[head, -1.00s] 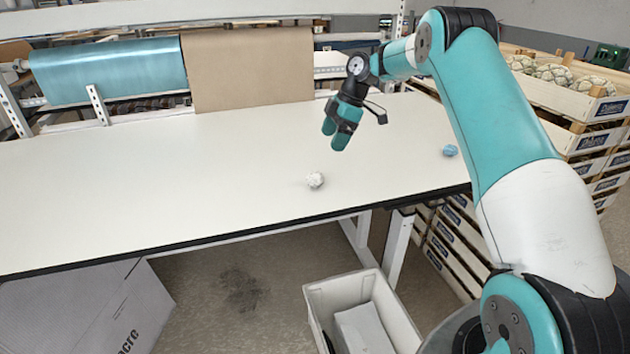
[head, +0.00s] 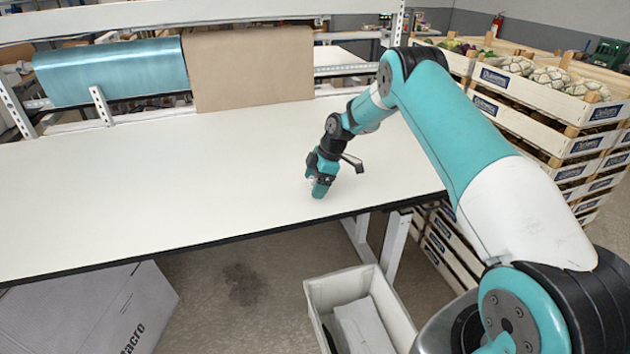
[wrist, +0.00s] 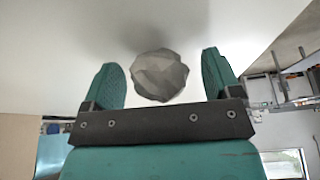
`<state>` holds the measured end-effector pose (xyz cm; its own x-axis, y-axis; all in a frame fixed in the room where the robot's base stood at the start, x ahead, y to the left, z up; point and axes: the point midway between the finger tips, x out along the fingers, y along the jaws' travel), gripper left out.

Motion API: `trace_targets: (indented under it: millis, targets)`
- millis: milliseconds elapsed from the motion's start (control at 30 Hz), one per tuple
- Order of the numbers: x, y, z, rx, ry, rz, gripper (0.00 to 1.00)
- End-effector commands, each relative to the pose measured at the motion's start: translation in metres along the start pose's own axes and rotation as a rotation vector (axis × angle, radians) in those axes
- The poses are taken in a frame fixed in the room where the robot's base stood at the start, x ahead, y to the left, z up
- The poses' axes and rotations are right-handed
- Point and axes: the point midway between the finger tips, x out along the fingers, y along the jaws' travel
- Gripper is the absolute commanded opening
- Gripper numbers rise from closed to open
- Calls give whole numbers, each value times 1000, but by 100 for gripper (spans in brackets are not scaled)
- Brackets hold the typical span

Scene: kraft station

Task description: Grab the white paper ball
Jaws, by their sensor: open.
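The white paper ball (wrist: 159,75) is crumpled and shows grey in the wrist view. It lies between the two green fingers of my gripper, with a gap on each side. In the head view my gripper (head: 317,188) points down at the white table (head: 150,190), low over its front part. There the gripper hides nearly all of the ball. My gripper is open and its fingers are apart from the ball.
Rolls of blue film (head: 110,75) and brown paper (head: 250,68) hang behind the table. A white bin (head: 318,295) stands on the floor below the front edge. Stacked wooden crates (head: 545,115) stand at the right. The table's left side is clear.

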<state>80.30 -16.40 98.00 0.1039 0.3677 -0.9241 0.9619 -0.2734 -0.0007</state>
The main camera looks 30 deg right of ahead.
Motion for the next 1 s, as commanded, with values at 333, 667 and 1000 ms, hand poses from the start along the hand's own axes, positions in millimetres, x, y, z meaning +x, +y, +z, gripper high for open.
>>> trace_targets:
  millis: [333, 667, 1000]
  targets:
    - [0, 0, 0, 0, 0, 1, 40]
    - [0, 0, 0, 0, 1, 1, 31]
    - [-23, 1, -9, -2, 1, 5, 31]
